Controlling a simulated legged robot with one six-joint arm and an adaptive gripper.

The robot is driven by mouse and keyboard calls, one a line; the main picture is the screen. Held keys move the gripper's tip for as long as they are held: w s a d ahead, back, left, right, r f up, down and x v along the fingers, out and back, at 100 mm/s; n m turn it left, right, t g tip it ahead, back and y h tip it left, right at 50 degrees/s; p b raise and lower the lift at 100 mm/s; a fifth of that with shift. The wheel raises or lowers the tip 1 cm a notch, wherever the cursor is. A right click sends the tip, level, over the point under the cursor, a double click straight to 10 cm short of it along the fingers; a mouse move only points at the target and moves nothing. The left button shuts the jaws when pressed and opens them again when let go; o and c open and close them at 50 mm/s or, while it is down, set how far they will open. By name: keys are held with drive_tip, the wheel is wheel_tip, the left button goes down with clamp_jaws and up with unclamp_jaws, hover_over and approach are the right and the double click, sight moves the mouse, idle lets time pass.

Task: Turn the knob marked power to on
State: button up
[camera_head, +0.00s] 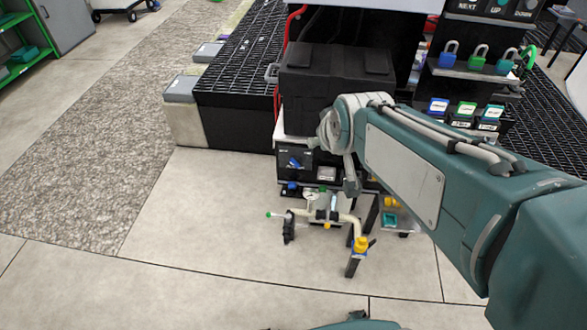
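A dark control panel (294,157) stands below the black tote in the middle of the view. It bears a small blue part (294,163) that looks like a knob or handle, with a pale plate (326,173) to its right. I cannot read any power or on marking, so I cannot tell which part is the power knob or how it is set. My arm comes in from the right, and its wrist covers the panel's right side. My gripper (351,188) hangs down just right of the panel, mostly edge-on. Its fingers are too small to tell apart.
Pale pipework (325,215) with yellow, blue and green-tipped fittings stands below the panel. The black tote (335,75) sits above it. Black grating (240,75) lies at left. The floor (200,225) at front left is clear.

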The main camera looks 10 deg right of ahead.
drive_tip(key=w+f+n+t, duration=0.1)
drive_tip(key=w+f+t, duration=0.15)
drive_tip(key=w, duration=0.55)
drive_tip(key=w+f+n+t, duration=0.1)
drive_tip(key=w+f, duration=0.2)
drive_tip(key=w, duration=0.6)
drive_tip(key=w+f+n+t, duration=0.2)
drive_tip(key=w+f+t, duration=0.1)
drive_tip(key=w+f, duration=0.9)
wheel_tip(320, 180, down, 14)
drive_tip(key=n+t, duration=0.1)
drive_tip(key=t, duration=0.2)
drive_tip(key=shift+d+h, duration=0.1)
drive_tip(key=shift+h, duration=0.2)
drive_tip(key=n+t, duration=0.2)
drive_tip(key=t, duration=0.2)
approach(294, 166)
drive_tip(key=shift+g+h, duration=0.25)
drive_tip(key=shift+h, duration=0.05)
drive_tip(key=x, duration=1)
drive_tip(key=shift+r, duration=0.25)
drive_tip(key=shift+s, duration=0.1)
clamp_jaws()
